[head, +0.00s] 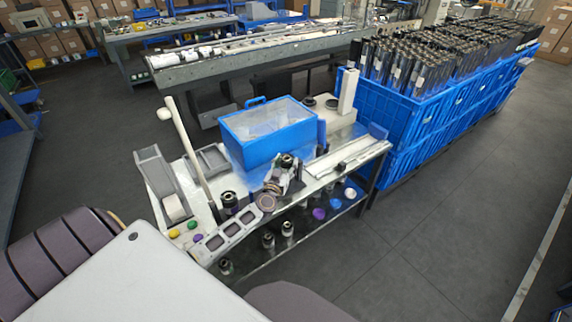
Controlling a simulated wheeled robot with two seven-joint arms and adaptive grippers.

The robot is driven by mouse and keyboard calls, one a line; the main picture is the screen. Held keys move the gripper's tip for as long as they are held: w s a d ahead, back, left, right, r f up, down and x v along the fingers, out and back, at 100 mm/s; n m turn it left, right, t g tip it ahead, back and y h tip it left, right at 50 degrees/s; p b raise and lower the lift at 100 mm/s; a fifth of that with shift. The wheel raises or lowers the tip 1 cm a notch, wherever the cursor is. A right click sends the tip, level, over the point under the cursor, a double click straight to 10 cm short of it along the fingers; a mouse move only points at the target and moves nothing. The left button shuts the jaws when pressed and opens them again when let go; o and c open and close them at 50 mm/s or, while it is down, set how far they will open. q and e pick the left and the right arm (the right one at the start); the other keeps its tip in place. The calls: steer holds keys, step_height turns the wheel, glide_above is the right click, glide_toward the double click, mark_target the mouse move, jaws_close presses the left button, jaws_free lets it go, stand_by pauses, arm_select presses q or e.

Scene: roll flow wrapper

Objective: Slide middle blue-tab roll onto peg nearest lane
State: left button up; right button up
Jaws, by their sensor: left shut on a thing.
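My left gripper (284,172) is a small dark shape over the bench, in front of the blue box. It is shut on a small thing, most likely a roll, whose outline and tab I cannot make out. A white roll (174,207) lies at the lower end of a grey sloped holder at the bench's left. A grey strip with square recesses (231,230) runs along the front edge. A dark upright cylinder (230,203) stands behind it. I cannot tell which parts are the pegs or the lane. My right gripper is not in view.
A blue box (268,131) with a clear cover stands mid-bench. A white post (188,145) rises at left. Coloured knobs (189,237) sit at the front left corner. Stacked blue crates (400,130) stand close at right. The floor beyond is clear.

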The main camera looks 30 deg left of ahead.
arm_select(q)
steer(key=shift+f+b, duration=0.7)
steer(key=shift+f, duration=0.35)
stand_by(0.6)
steer(key=o, duration=1.3)
steer(key=shift+o, duration=0.2)
steer(key=shift+f, duration=0.1)
steer(key=shift+s, duration=0.2)
steer(key=v, duration=1.1)
steer(key=shift+s, duration=0.25)
stand_by(0.5)
